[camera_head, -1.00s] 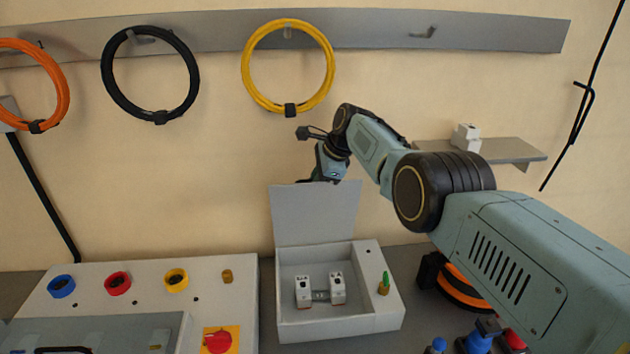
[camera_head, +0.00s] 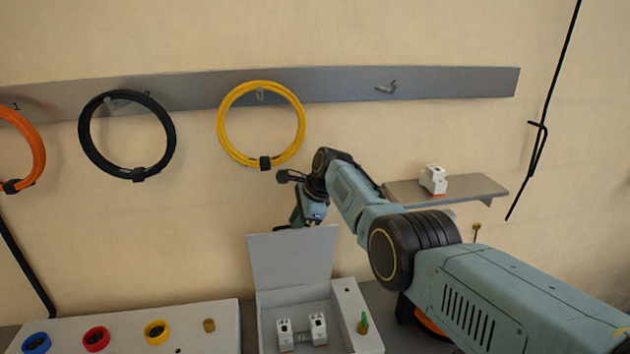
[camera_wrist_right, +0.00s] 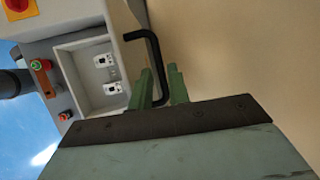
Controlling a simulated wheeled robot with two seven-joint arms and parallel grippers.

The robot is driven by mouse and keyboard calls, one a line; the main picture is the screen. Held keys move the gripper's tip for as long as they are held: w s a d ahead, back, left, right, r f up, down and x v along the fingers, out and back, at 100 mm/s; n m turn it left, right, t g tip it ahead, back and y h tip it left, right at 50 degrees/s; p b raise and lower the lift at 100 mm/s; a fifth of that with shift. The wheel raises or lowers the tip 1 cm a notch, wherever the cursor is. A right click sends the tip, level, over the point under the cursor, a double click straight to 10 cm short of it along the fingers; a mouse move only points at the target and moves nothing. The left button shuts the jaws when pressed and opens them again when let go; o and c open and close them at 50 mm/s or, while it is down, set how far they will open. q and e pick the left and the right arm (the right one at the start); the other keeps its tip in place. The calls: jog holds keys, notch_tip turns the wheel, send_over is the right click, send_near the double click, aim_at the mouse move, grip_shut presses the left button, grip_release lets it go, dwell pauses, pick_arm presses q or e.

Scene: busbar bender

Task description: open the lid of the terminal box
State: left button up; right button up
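The terminal box (camera_head: 370,339) is a light grey open case low in the head view; it also shows in the right wrist view (camera_wrist_right: 88,108). Its lid (camera_head: 292,258) stands roughly upright at the back edge. Two white terminal blocks, left (camera_head: 284,336) and right (camera_head: 318,329), sit inside. My right gripper (camera_head: 292,226) is at the lid's top edge, partly behind it. In the right wrist view its green fingers (camera_wrist_right: 162,84) are close together around a black bent handle bar (camera_wrist_right: 155,55). They appear shut on it. My left gripper is not in view.
A panel with blue, red and yellow rings (camera_head: 199,320) stands left of the box. Coils, including a yellow one (camera_head: 299,104), hang on the wall rail (camera_head: 340,88). A shelf (camera_head: 465,188) holds a white block (camera_head: 433,179). Open wall lies above the lid.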

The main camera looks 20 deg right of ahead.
jog(key=v, duration=1)
jog(key=shift+s+d+r+b, duration=0.1)
jog(key=shift+d+r+b, duration=0.1)
jog(key=shift+b, duration=0.2)
jog(key=shift+f, duration=0.15)
